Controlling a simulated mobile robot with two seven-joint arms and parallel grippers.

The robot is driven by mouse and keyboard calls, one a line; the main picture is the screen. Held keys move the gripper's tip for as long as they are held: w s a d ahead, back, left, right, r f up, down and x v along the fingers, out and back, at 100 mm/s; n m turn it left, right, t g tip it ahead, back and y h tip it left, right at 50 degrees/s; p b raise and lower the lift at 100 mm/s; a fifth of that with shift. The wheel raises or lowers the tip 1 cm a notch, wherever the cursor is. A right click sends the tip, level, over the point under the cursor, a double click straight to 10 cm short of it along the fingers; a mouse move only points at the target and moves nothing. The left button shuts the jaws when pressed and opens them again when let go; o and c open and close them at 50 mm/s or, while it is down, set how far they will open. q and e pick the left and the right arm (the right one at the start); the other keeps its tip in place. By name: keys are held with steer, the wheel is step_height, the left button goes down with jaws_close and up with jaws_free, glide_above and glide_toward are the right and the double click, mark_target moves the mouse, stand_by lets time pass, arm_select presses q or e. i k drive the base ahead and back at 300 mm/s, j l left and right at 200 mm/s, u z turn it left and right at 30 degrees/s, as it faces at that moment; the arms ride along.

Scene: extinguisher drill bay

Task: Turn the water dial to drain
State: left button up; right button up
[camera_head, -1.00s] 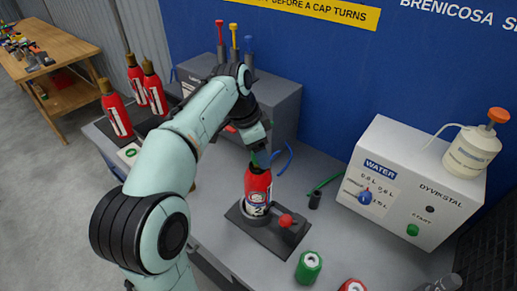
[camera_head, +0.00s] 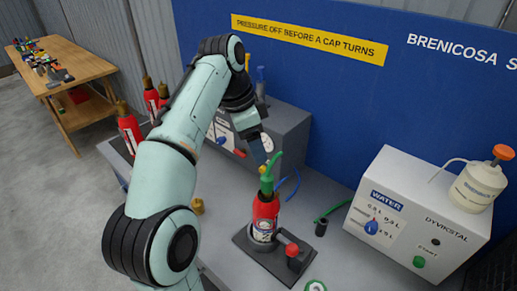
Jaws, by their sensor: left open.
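The water dial (camera_head: 371,227) is a blue knob on the front of the white dispenser box (camera_head: 405,240), under the blue WATER label (camera_head: 386,200). Small volume marks surround it, too blurred to read surely, and I cannot tell which mark it points at. My left gripper (camera_head: 261,157) is open, pointing down just above the green fitting (camera_head: 271,172) on a red extinguisher (camera_head: 265,215), well left of the dial. Whether it touches the fitting I cannot tell. My right gripper is out of view.
The extinguisher stands upright in a dark holder (camera_head: 246,243) with a red knob (camera_head: 292,250). A grey box (camera_head: 288,130) stands behind.

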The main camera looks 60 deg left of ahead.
mark_target(371, 228)
steer(key=k, duration=1.5)
